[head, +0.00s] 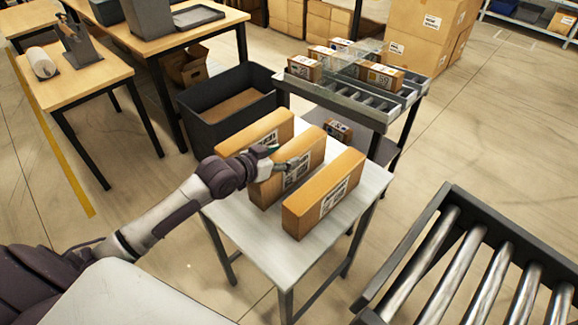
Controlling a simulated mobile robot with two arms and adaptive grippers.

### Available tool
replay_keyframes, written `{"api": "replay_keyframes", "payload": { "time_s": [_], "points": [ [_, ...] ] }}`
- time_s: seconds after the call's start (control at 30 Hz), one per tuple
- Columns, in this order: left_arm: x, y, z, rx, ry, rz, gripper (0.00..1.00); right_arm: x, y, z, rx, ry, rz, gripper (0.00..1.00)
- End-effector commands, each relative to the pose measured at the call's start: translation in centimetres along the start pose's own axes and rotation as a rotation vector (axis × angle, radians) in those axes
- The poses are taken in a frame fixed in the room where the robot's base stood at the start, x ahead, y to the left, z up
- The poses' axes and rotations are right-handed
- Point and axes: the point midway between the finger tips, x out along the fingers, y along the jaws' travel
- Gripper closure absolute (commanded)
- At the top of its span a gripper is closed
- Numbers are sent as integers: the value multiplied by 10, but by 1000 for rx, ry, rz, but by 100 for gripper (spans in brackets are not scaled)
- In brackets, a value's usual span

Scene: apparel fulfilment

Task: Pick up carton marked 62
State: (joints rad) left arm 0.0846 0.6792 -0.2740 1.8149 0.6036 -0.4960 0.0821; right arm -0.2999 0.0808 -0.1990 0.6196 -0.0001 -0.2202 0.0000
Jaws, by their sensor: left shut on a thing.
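Three brown cartons stand side by side on a small white table (235,222): a left carton (262,130), a middle carton (307,150) and a right carton (322,198). Each is long and narrow, with white labels on the middle and right ones; their numbers are too small to read, so I cannot tell which is marked 62. My left gripper (277,158) comes in from the left and is shut on the middle carton near its top edge. Its fingers hide part of that carton and its label. My right gripper is not in view.
A dark open bin (228,82) stands behind the table. A roller stand (385,108) at the back holds several small labelled cartons. A roller conveyor (455,250) is at the front right. Wooden workbenches (85,75) are at the left. Clear floor lies at the right.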

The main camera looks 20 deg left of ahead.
Motion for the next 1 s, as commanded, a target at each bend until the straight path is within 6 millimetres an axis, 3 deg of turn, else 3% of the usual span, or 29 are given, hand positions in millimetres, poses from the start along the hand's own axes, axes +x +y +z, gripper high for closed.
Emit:
{"api": "replay_keyframes", "payload": {
  "time_s": [0.03, 0.2, 0.23, 0.57, 1.0],
  "points": [
    [0, 0, 0, 1, -1, 0, 70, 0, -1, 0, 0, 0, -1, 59],
    [0, 0, 0, 1, -1, 0, 99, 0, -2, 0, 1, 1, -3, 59],
    [0, 0, 0, 1, -1, 0, 100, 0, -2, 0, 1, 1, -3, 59],
    [-2, 0, -7, 3, 5, 0, 100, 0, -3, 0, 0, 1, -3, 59],
    [-31, -1, -79, 5, 9, -1, 100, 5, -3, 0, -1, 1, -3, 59]
  ]
}}
